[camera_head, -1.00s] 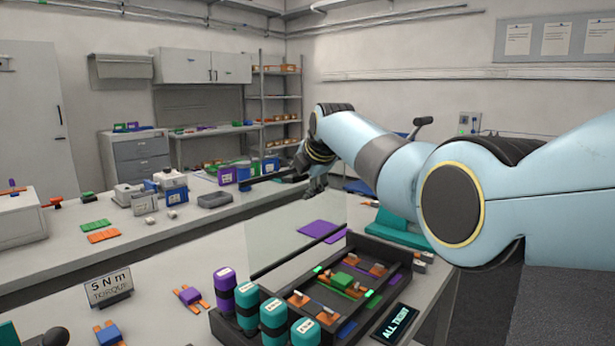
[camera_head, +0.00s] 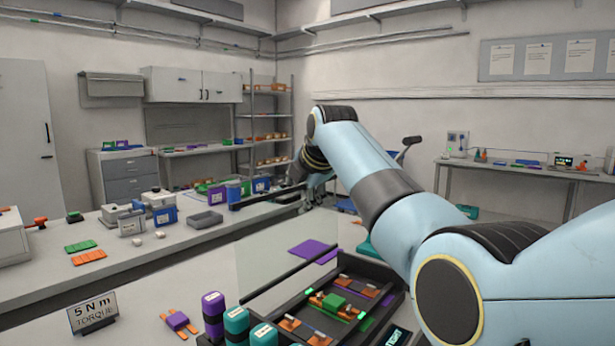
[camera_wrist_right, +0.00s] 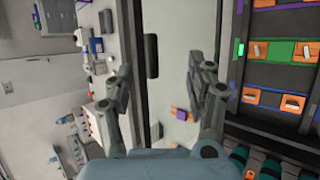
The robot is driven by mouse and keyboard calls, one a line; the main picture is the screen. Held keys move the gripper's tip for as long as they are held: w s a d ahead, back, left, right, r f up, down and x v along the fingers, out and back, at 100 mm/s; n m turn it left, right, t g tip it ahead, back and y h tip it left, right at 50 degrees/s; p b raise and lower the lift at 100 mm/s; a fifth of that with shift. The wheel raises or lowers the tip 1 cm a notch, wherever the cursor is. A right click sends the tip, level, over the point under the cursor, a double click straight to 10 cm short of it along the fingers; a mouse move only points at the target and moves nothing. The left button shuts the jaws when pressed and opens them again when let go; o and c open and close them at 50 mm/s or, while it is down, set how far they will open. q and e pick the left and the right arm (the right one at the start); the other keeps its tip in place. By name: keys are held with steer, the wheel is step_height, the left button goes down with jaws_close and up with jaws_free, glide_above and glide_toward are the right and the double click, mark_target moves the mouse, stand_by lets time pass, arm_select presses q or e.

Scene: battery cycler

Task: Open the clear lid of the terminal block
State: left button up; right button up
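The terminal block (camera_head: 372,318) is a dark tray with orange and green parts, at the bottom centre of the head view. Its clear lid (camera_head: 280,235) stands raised, hinged along the block's far left side, with a dark bar (camera_head: 262,197) along its top edge. My right gripper (camera_head: 310,188) is by the right end of that bar. In the wrist view its two fingers (camera_wrist_right: 160,72) are spread, with a dark handle-like piece (camera_wrist_right: 151,56) seen between them and apart from both. The block (camera_wrist_right: 278,75) lies right of the fingers there. My left gripper is not in view.
Purple and teal cylinders (camera_head: 236,322) stand at the block's near left. A torque sign (camera_head: 94,312) and a purple part (camera_head: 178,321) are on the front table. A purple mat (camera_head: 314,252) lies behind the block. My right arm covers the right side.

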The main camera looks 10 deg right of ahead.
steer(key=v, duration=0.7)
steer(key=shift+a, duration=0.1)
